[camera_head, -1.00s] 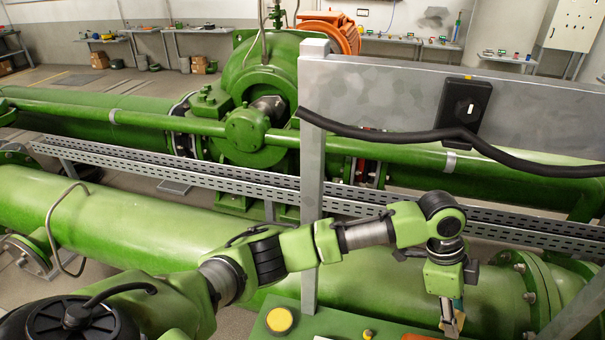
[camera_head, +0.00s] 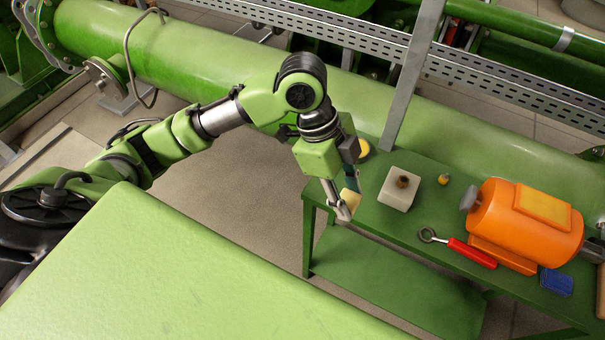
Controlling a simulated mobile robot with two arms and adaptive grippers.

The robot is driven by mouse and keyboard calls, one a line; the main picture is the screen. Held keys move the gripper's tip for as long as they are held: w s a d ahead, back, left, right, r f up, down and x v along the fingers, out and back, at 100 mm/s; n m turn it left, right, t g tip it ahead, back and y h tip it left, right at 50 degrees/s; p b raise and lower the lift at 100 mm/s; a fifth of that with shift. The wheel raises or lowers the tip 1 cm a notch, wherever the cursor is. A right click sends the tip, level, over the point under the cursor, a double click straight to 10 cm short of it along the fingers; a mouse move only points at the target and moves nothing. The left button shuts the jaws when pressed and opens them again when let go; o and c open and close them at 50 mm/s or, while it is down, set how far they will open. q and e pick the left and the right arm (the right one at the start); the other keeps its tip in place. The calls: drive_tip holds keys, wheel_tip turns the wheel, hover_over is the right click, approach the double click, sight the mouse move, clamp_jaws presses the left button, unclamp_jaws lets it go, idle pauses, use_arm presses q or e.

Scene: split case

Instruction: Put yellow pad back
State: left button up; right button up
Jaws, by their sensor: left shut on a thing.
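My left gripper (camera_head: 346,197) hangs down over the left end of the green table. It is shut on the yellow pad (camera_head: 350,199), of which only a small pale yellow part shows between the fingers. The rest of the pad is hidden by the gripper. The pad seems held above the table's left edge, though its exact height is hard to tell. My right gripper is not in view.
On the green table (camera_head: 350,257) are a pale block (camera_head: 400,190), a small yellow piece (camera_head: 444,179), a red-handled tool (camera_head: 472,253), an orange motor (camera_head: 520,226) and a blue pad (camera_head: 556,282). A metal post (camera_head: 405,95) rises at the back.

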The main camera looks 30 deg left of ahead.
use_arm(q)
drive_tip(key=shift+s+a+f, duration=0.3)
drive_tip(key=shift+s+a, duration=0.2)
drive_tip(key=shift+s, duration=0.05)
drive_tip(key=shift+a+f, duration=0.1)
drive_tip(key=shift+a, duration=0.2)
drive_tip(key=w+a+f, duration=0.1)
drive_tip(key=w+f, duration=0.1)
drive_tip(key=w, duration=0.1)
drive_tip(key=w+a+f+p, duration=0.1)
drive_tip(key=w+a+f, duration=0.1)
drive_tip(key=w+f, duration=0.1)
drive_tip(key=w+a+f+p, duration=0.1)
drive_tip(key=w+a+f, duration=0.1)
drive_tip(key=w, duration=0.3)
drive_tip(key=shift+w+a+f, duration=0.1)
drive_tip(key=shift+w+f, duration=0.05)
drive_tip(key=shift+f, duration=0.5)
drive_tip(key=shift+w+a+f, duration=0.25)
drive_tip(key=shift+w+f, duration=0.35)
drive_tip(key=shift+f, duration=0.15)
wheel_tip(320, 180, down, 2)
drive_tip(key=shift+f+p, duration=0.15)
drive_tip(key=shift+p, duration=0.5)
drive_tip(key=shift+f, duration=0.4)
drive_tip(key=shift+f, duration=0.1)
